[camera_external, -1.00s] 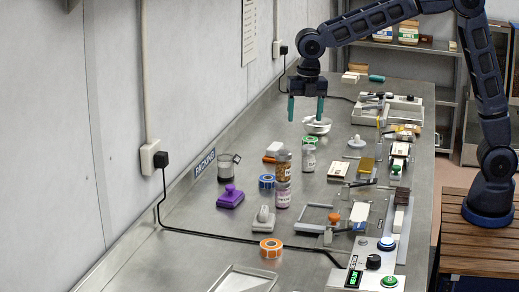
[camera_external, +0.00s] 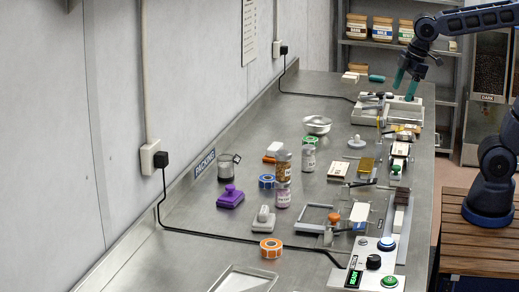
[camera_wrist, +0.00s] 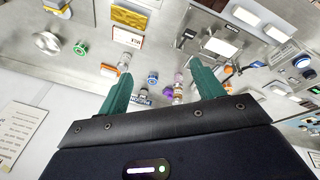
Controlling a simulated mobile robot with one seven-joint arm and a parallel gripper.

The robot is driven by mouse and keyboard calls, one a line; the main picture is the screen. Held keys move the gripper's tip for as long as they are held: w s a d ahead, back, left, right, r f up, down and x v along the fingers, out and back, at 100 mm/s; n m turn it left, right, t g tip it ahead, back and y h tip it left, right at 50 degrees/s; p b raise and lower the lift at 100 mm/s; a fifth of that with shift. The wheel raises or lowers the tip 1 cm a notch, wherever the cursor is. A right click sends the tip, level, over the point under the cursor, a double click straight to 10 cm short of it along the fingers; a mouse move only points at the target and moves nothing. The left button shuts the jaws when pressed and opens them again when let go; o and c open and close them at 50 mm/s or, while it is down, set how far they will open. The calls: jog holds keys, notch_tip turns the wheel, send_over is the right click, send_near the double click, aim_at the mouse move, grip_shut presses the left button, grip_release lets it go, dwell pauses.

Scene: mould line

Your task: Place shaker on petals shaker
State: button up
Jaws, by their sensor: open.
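In the external view, a shaker with brown contents (camera_external: 283,161) stands upright directly on top of a shaker with a pale purple label (camera_external: 282,194); the label is too small to read surely, but it may be the petals shaker. The two look aligned. A third, greyish shaker (camera_external: 308,160) stands just behind, to the right. My gripper (camera_external: 405,86) is open and empty, far from the stack, above the back right of the table. In the wrist view, my gripper (camera_wrist: 161,70) shows two spread teal fingers with nothing between them.
A metal bowl (camera_external: 317,124) stands behind the shakers. A scale-like device (camera_external: 398,107) sits below my gripper.

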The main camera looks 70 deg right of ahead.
jog(key=s+d+f+m, duration=0.1)
jog(key=s+f+m, duration=0.1)
jog(key=s, duration=0.3)
jog(key=s+d+f+m+t, duration=0.1)
jog(key=s+m, duration=0.3)
jog(key=s, duration=0.1)
jog(key=shift+s+d+f+m, duration=0.2)
jog(key=shift+d+f+m, duration=0.1)
jog(key=shift+d+f, duration=0.1)
